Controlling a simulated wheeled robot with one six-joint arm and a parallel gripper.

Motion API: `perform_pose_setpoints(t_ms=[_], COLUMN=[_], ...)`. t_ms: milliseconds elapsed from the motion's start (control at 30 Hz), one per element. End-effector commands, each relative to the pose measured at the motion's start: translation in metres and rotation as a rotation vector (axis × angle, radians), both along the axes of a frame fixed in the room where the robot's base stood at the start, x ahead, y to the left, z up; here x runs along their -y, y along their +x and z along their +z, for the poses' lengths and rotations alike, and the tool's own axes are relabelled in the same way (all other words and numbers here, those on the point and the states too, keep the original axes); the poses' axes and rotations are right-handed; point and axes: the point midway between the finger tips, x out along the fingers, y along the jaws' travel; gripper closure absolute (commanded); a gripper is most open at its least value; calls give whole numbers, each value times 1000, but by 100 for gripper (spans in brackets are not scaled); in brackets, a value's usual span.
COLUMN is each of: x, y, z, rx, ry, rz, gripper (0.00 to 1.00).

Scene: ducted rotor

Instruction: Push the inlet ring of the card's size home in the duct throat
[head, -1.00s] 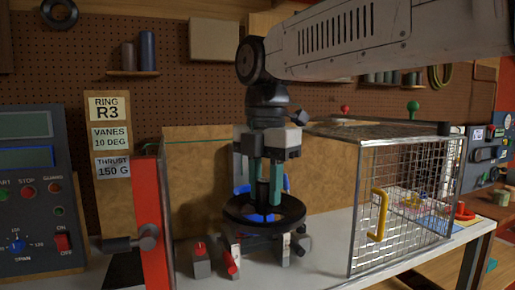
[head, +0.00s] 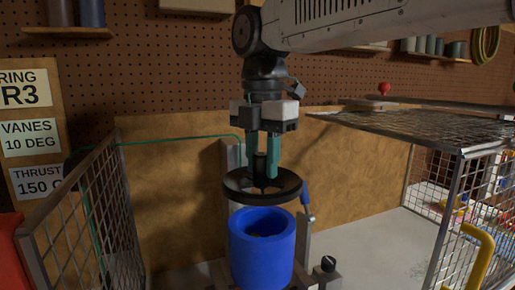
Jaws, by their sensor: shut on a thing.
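My gripper (head: 261,170) points down with its teal fingers closed on the upright hub of a black inlet ring (head: 236,188). The ring is a wide, shallow dish and looks about level. A blue duct (head: 262,258) stands upright below it, with its round throat (head: 266,222) open at the top. The ring hangs above the duct, slightly toward its back in the picture; a small gap seems to show between them. The card (head: 30,130) at left reads ring R3, vanes 10 deg, thrust 150 g. Any size mark on the ring cannot be read.
A blue-handled clamp (head: 307,200) stands close right of the duct, and a black knob (head: 328,264) sits at its base. A mesh panel (head: 85,225) is at left. A mesh cage (head: 440,140) with a yellow handle (head: 478,255) is at right. A wooden board (head: 360,165) stands behind.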

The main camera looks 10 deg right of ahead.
Motion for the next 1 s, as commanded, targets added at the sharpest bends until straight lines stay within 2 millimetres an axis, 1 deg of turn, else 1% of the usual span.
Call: perform_pose_setpoints(t_ms=[400,600,1000], x=[-2,-1,-1], y=[-1,2,1], z=[1,7,-36], rx=[1,-1,-2], ry=[1,1,-1], rz=[5,19,18], gripper=[99,99,99])
